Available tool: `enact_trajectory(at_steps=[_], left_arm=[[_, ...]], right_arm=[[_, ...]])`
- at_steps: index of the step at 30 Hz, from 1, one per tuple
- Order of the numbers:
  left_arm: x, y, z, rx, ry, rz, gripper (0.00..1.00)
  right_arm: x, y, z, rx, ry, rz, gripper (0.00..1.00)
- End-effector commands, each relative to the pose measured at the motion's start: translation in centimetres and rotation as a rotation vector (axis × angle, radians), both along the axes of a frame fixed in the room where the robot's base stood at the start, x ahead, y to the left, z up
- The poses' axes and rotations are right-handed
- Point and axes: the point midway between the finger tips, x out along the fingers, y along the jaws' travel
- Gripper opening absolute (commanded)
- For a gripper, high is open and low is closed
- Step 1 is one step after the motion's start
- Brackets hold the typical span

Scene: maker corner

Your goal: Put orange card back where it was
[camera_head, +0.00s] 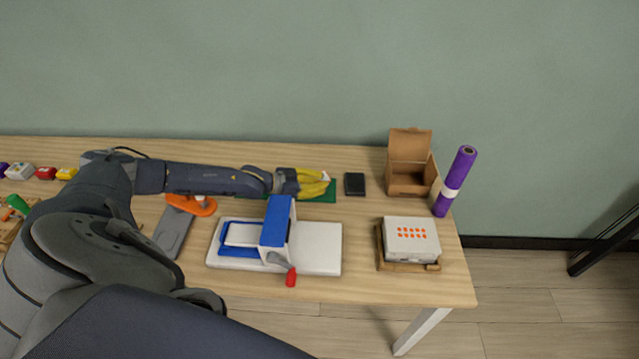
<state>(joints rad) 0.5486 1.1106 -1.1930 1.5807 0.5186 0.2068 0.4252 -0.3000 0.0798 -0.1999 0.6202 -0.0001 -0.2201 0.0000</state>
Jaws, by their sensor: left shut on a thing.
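My left gripper (287,182) reaches in from the left, over the back of the table, just behind the blue arch of a white and blue crank machine (322,247). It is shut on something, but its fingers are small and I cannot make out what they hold. No orange card can be made out. Orange shows on a flat piece with a white knob (204,206) left of the machine, and as dots on a white box (411,238) at the right. My right gripper is not in view.
A black block (354,184), an open cardboard box (408,181) and a purple roll (463,169) stand farther right. A grey board (173,232) lies left of the machine. Small coloured items line the far left.

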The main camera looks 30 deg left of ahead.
Motion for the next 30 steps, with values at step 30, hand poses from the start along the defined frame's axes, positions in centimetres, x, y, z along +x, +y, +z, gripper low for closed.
enact_trajectory(at_steps=[30], left_arm=[[-2.2,1.1,0.4,0.011,0.016,-0.003,0.39]], right_arm=[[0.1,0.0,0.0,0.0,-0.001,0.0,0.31]])
